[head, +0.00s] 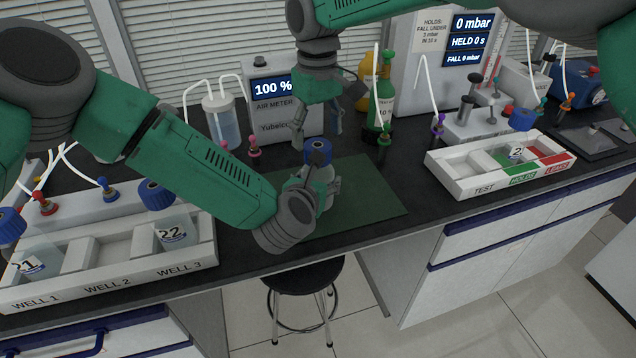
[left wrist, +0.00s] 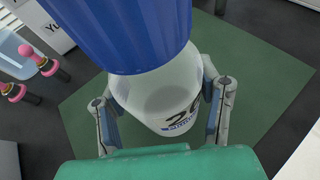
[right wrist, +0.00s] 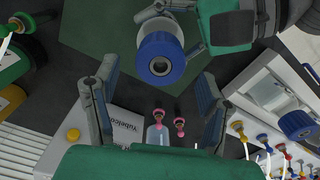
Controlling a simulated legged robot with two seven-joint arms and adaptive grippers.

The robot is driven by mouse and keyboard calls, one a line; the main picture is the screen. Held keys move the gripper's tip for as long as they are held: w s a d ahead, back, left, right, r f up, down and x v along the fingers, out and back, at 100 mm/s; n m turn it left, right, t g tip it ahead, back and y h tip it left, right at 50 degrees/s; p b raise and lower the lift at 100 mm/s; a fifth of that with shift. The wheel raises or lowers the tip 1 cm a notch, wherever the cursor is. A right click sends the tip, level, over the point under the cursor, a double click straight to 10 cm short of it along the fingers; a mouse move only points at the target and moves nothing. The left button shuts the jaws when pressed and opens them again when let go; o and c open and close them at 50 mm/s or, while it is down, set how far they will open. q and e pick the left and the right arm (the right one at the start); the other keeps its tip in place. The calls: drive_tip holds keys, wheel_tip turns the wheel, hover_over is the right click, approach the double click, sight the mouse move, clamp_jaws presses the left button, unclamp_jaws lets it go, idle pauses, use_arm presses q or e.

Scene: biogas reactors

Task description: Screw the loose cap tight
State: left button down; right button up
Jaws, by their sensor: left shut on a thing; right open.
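A clear bottle (left wrist: 150,92) with a blue cap (head: 318,150) stands upright over the green mat. My left gripper (head: 318,190) is shut around the bottle's body. In the left wrist view its fingers (left wrist: 160,108) press both sides, and a label starting with "2" partly shows. The cap (left wrist: 122,28) sits on the bottle's neck; I cannot tell how tight it is. My right gripper (head: 318,128) is open just above the cap, pointing down. In the right wrist view the cap (right wrist: 161,58) lies off-centre, beyond the open fingers (right wrist: 155,92), with nothing between them.
The green mat (head: 375,205) lies on the dark bench. A well tray (head: 120,290) at left holds bottles 21 and 22. A test tray (head: 470,187) at right holds another blue-capped bottle. The air meter (head: 270,100) and a green gas bottle (head: 384,90) stand behind.

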drive_tip(key=shift+c, duration=0.4)
drive_tip(key=shift+a+r+n, duration=0.1)
drive_tip(key=shift+r+n, duration=0.25)
drive_tip(key=shift+n, duration=0.25)
wheel_tip(320, 180, up, 3)
drive_tip(key=n, duration=0.4)
drive_tip(key=shift+f, duration=0.15)
drive_tip(key=shift+f, duration=4)
drive_tip(key=c, duration=1.2)
drive_tip(key=o, duration=1.4)
